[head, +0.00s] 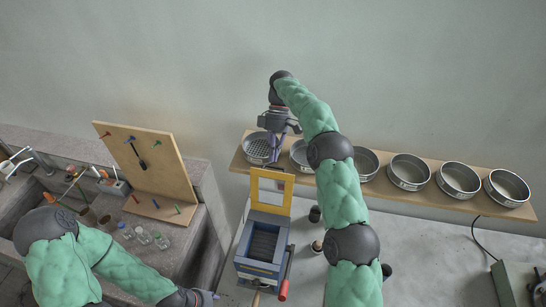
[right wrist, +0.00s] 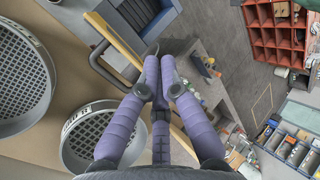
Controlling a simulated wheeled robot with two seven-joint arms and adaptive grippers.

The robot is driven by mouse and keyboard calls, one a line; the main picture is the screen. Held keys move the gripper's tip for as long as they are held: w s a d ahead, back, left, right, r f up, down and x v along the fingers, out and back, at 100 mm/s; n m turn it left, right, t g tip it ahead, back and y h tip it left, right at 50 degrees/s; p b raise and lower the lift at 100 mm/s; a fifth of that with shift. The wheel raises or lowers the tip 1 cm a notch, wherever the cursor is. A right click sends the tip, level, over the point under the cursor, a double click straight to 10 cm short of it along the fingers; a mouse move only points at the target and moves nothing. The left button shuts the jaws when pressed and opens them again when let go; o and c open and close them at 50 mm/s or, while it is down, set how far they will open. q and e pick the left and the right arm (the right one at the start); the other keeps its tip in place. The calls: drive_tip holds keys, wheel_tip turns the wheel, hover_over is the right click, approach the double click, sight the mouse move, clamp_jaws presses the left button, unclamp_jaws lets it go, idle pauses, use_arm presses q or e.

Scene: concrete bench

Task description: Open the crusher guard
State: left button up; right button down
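The crusher (head: 262,246) is a blue-grey box with dark ribbed jaws, in the lower middle of the head view. Its yellow-framed guard (head: 271,208) stands raised at the back edge, leaving the jaws uncovered from above. In the right wrist view the guard's yellow edge (right wrist: 119,41) and a dark bar handle (right wrist: 104,67) lie left of my fingertips. My right gripper (head: 276,148) is just behind the guard's top; its fingertips (right wrist: 160,64) are together with nothing seen between them. I cannot tell whether they touch the guard. My left gripper (head: 206,297) is at the lower edge, its fingers unclear.
Several round metal sieves (head: 408,171) stand on a wooden shelf (head: 439,199) along the wall, close to my right gripper. A red-handled lever (head: 283,290) is on the crusher's right side. A wooden pegboard (head: 160,170) and bottles (head: 143,236) are at left.

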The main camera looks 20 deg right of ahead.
use_arm(q)
wheel_tip(320, 180, down, 9)
drive_tip(key=b, duration=0.8)
drive_tip(key=shift+b, duration=0.3)
use_arm(e)
drive_tip(key=w+f+m+t+h, duration=0.1)
drive_tip(key=f+m+t, duration=0.2)
drive_tip(key=m, duration=0.3)
drive_tip(key=w+d+f+m+t+h, duration=0.1)
drive_tip(key=w+f+m+t+h, duration=0.1)
drive_tip(key=m, duration=0.3)
drive_tip(key=w+f+m+t+h, duration=0.2)
drive_tip(key=f+m+t, duration=0.2)
drive_tip(key=m, duration=0.2)
drive_tip(key=shift+w+d+f+m, duration=0.1)
drive_tip(key=shift+w+d+m, duration=0.1)
drive_tip(key=shift+d+m, duration=0.15)
